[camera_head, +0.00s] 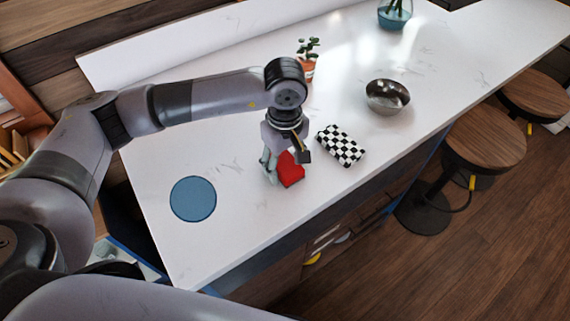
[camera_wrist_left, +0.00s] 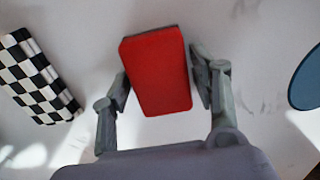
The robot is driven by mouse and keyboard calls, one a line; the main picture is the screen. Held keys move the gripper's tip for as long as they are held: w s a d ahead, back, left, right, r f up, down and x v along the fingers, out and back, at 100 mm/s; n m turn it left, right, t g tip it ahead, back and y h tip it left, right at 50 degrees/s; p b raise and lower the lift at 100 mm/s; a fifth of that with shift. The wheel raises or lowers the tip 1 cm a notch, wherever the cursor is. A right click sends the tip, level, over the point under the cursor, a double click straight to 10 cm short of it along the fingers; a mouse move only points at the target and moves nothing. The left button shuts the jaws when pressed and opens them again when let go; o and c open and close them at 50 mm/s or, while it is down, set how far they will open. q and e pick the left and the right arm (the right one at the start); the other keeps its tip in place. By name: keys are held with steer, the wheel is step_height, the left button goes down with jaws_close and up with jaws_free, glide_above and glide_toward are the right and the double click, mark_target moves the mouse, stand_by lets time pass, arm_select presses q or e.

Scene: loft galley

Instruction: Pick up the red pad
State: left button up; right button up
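The red pad (camera_head: 290,170) is a small red block with a dark edge, at the counter's near side in the head view. My left gripper (camera_head: 286,165) points down over it. In the left wrist view the red pad (camera_wrist_left: 158,72) lies between the two fingers of the left gripper (camera_wrist_left: 160,80), one along each long side. The fingers are very close to the pad's sides. I cannot tell whether they press on it, nor whether the pad is clear of the counter. My right gripper is not in view.
A black-and-white checkered block (camera_head: 340,146) lies right of the pad. A blue round mat (camera_head: 193,199) is to the left. A metal bowl (camera_head: 387,97), a potted plant (camera_head: 308,66) and a glass vase (camera_head: 394,16) stand farther back. Stools (camera_head: 484,140) line the counter's right side.

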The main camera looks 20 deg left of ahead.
arm_select(q)
steer(key=c, duration=0.5)
steer(key=shift+r, duration=0.55)
step_height(320, 180, up, 10)
steer(key=b, duration=0.4)
step_height(320, 180, up, 7)
steer(key=b, duration=0.1)
glide_above(286, 162)
steer(key=shift+s+r, duration=0.1)
steer(key=shift+r, duration=0.9)
